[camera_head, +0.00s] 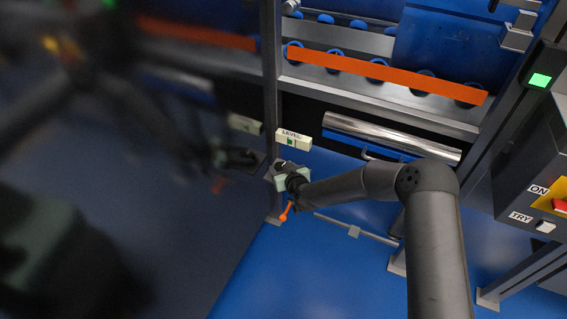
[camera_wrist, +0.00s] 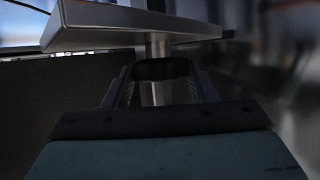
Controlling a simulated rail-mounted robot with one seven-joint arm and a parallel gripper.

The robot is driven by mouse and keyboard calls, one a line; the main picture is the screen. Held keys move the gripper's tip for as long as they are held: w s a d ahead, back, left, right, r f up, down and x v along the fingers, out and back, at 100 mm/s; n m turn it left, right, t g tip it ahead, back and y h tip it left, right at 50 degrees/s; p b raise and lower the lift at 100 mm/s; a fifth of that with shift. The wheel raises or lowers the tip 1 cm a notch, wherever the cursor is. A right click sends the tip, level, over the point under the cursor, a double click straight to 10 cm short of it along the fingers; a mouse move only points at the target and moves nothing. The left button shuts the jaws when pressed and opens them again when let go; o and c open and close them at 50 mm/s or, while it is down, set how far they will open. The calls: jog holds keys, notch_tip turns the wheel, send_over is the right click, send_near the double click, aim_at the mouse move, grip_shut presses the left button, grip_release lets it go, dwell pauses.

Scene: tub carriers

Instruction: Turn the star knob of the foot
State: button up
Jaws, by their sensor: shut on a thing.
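In the wrist view the dark star knob (camera_wrist: 161,69) sits on the bright metal stem of the foot (camera_wrist: 157,46), just under a grey plate. My gripper (camera_wrist: 160,78) is around the knob from the near side, with one finger on each side, shut on it. The knob's points are too dark to make out. In the head view my gripper (camera_head: 281,170) is low by the upright post, below the box marked LEVEL (camera_head: 293,139), which has a green light. My arm and gripper hide the knob there.
A dark mirror-like panel (camera_head: 150,220) fills the left. An orange bar (camera_head: 385,75) and a shiny roller (camera_head: 390,137) are above the gripper. An orange-tipped piece (camera_head: 286,211) hangs just below it. A control box with ON and TRY (camera_head: 520,216) stands at right. Blue floor lies below.

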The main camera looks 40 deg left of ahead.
jog(key=shift+s+a+m+t+h, duration=0.1)
jog(key=shift+a+m+t+h, duration=0.05)
jog(key=shift+m+t+h, duration=0.95)
jog(key=shift+m+t, duration=0.3)
jog(key=shift+m, duration=0.1)
jog(key=o, duration=1)
jog(key=shift+p, duration=0.3)
jog(key=p+v, duration=0.2)
jog(key=v, duration=1.5)
jog(key=shift+r+p, duration=0.1)
jog(key=shift+p, duration=0.25)
